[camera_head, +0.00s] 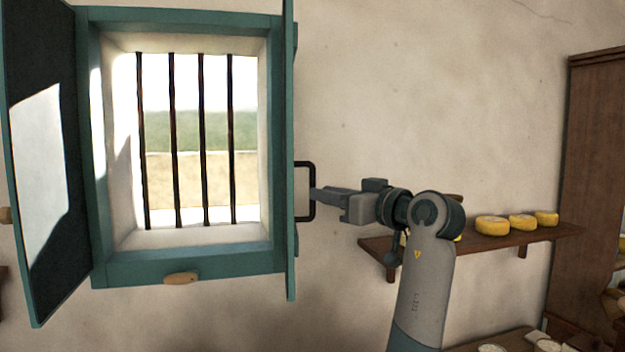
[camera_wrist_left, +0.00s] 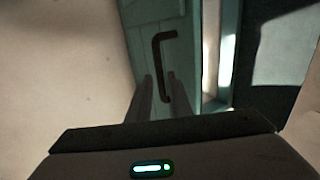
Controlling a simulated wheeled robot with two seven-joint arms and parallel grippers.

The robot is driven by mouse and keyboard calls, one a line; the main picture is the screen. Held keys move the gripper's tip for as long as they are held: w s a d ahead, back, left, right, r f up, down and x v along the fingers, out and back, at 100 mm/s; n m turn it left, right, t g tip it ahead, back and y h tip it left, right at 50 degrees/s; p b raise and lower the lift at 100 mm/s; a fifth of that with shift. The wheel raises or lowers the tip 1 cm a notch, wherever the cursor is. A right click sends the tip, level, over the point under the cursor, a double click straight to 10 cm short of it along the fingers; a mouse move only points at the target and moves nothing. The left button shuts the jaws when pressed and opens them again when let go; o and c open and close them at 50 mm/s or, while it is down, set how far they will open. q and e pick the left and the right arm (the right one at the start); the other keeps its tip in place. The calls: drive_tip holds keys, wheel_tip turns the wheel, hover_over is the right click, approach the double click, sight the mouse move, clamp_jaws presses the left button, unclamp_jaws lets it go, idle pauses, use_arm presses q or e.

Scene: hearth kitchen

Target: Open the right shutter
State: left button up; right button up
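The right shutter (camera_head: 289,150) is a teal panel seen almost edge-on, standing out from the right side of the window frame (camera_head: 190,262). Its dark handle (camera_head: 304,163) sticks out on the panel's right side. The handle also shows in the left wrist view (camera_wrist_left: 157,55). My left gripper (camera_head: 314,196) is at the handle, pointing left. In the left wrist view its two fingers (camera_wrist_left: 160,88) are apart, with the handle's bar showing between them; I cannot tell whether they touch it. My right gripper is not in view.
The left shutter (camera_head: 45,170) stands swung out at the left. Dark bars (camera_head: 204,140) cross the window opening. A wooden knob (camera_head: 181,278) sits on the lower frame. A wall shelf (camera_head: 500,241) with yellow cheeses (camera_head: 492,226) is behind my arm.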

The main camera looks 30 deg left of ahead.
sight(312, 212)
use_arm(q)
drive_tip(key=p+x, duration=0.2)
drive_tip(key=x, duration=0.3)
clamp_jaws()
